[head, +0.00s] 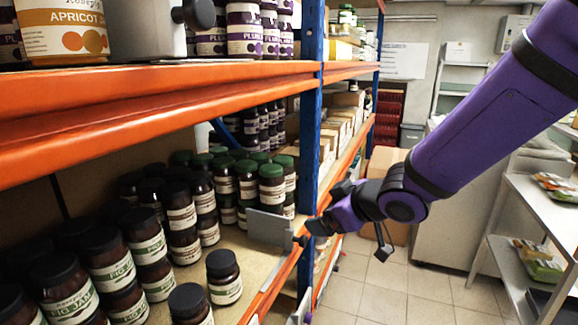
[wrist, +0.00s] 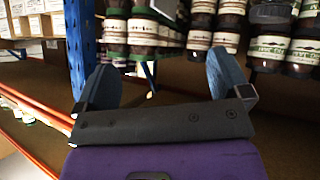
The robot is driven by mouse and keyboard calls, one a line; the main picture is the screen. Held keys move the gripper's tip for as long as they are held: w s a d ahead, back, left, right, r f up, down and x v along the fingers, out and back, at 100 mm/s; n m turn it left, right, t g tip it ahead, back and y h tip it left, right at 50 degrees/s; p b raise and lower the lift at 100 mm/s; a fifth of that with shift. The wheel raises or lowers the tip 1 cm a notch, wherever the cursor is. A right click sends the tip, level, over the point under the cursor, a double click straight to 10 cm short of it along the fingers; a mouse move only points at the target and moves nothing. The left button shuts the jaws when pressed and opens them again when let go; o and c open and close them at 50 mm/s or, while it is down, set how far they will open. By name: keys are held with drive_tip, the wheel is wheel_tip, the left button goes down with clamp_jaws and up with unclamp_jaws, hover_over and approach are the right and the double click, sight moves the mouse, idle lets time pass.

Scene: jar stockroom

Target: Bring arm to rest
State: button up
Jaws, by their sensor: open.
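My purple arm (head: 490,110) reaches in from the upper right in the head view. My gripper (head: 308,236) is at the front edge of the lower shelf, beside a blue upright post. In the wrist view my gripper (wrist: 165,82) shows two blue-grey fingers spread apart with nothing held between them. Rows of dark jars with pale labels (wrist: 215,30) show beyond the fingers.
The orange-edged lower shelf (head: 232,248) holds fig jam jars (head: 75,290), green-lidded jars (head: 272,187) and a grey divider plate (head: 270,227). A blue post (head: 312,110) stands close to my gripper. Tiled floor (head: 400,285) is clear; a rack (head: 535,215) stands right.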

drive_tip(key=s+d+r+m+h, duration=0.3)
drive_tip(key=d+r, duration=0.1)
drive_tip(key=d, duration=0.4)
drive_tip(key=s+d+r+m+h, duration=0.2)
drive_tip(key=d+r+m+h, duration=0.15)
drive_tip(key=d, duration=0.45)
drive_tip(key=s+d+r+m+g, duration=0.1)
drive_tip(key=s+d+m, duration=0.1)
drive_tip(key=s, duration=0.6)
drive_tip(key=s+d+r+m+g, duration=0.2)
drive_tip(key=s+d+m, duration=0.1)
drive_tip(key=s, duration=0.6)
drive_tip(key=shift+s+d+r+h, duration=0.25)
drive_tip(key=shift+d+h, duration=0.2)
drive_tip(key=shift+d, duration=0.35)
